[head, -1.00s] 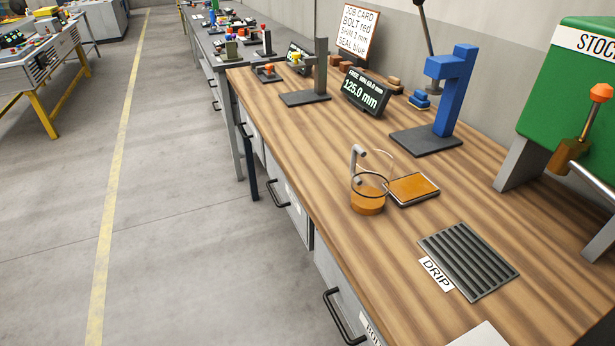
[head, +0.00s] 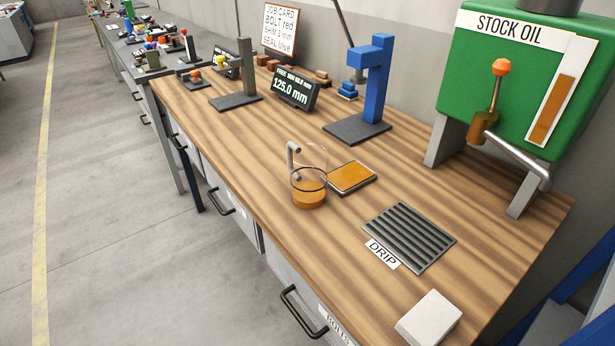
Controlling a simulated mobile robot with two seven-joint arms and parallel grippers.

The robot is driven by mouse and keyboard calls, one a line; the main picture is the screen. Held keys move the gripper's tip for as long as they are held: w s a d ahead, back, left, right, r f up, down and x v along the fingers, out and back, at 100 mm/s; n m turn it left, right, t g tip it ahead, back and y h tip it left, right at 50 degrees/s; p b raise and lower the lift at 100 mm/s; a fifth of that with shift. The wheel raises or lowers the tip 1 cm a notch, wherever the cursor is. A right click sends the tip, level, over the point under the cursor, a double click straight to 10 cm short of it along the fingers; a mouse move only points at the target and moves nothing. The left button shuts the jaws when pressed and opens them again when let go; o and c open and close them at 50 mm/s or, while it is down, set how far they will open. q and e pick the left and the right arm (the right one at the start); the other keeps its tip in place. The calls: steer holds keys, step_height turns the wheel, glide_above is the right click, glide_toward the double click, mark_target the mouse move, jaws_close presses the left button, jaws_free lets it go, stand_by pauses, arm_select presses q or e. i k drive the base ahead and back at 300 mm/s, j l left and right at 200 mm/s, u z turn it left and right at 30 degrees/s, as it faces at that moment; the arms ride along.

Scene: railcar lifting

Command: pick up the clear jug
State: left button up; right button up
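The clear jug (head: 308,184) stands upright on the wooden workbench (head: 285,237), left of the middle of its depth. It is see-through, with a dark ring around it and some amber liquid at the bottom. Its grey handle (head: 293,161) is on the left side. An orange-topped square tray (head: 352,177) lies just right of and behind the jug; I cannot tell whether they touch. Neither of my grippers is in view.
A DRIP grate (head: 409,236) lies right of the jug, with a white block (head: 428,318) nearer. A green STOCK OIL tank (head: 480,75) with a lever and spout stands back right. A blue press (head: 367,95) and a display (head: 295,89) stand behind. Bench front is clear.

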mark_target(308, 164)
steer(key=i+j, duration=0.15)
steer(key=j, duration=0.2)
steer(key=i+j+z, duration=0.1)
steer(key=j, duration=0.2)
steer(key=i+j, duration=0.2)
steer(key=j, duration=0.15)
steer(key=i+j+z, duration=0.1)
steer(key=j, duration=0.25)
steer(key=i+j, duration=0.2)
steer(key=j, duration=0.15)
